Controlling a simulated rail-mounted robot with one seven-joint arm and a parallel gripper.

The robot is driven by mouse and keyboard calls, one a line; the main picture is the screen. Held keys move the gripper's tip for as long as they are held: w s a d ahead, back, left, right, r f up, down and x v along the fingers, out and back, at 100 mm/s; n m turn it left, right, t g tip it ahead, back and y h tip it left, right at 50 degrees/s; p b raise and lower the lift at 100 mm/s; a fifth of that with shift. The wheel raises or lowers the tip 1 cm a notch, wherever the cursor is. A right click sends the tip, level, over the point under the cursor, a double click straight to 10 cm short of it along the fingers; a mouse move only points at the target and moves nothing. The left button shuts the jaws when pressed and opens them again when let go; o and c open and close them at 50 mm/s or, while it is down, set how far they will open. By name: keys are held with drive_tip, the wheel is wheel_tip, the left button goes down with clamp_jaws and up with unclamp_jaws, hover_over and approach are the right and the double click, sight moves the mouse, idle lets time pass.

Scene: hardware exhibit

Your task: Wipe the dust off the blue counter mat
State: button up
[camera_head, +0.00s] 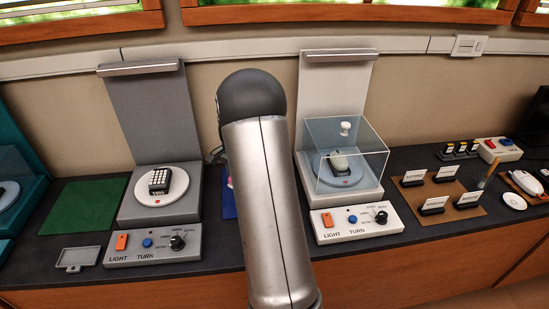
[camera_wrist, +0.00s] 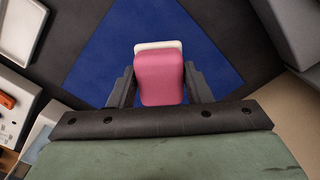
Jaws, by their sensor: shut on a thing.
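The blue counter mat (camera_wrist: 110,55) lies flat on the dark counter, and in the head view only a strip of it (camera_head: 230,206) shows beside my arm. My gripper (camera_wrist: 159,88) is shut on a pink block with a pale far edge, perhaps a sponge or duster (camera_wrist: 160,77). The block is over the mat in the wrist view; I cannot tell whether it touches the mat. In the head view my arm hides the gripper and most of the mat. No dust is clearly visible on the parts of the mat in view.
A grey exhibit stand with a control panel (camera_head: 153,247) is left of the mat. Another stand with a clear case (camera_head: 345,155) is to its right. A green mat (camera_head: 85,206) and small grey tray (camera_head: 77,258) lie further left. Labels stand on a brown mat (camera_head: 460,190) at right.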

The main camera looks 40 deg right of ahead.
drive_tip(key=shift+r+p, duration=0.5)
drive_tip(key=shift+r, duration=0.6)
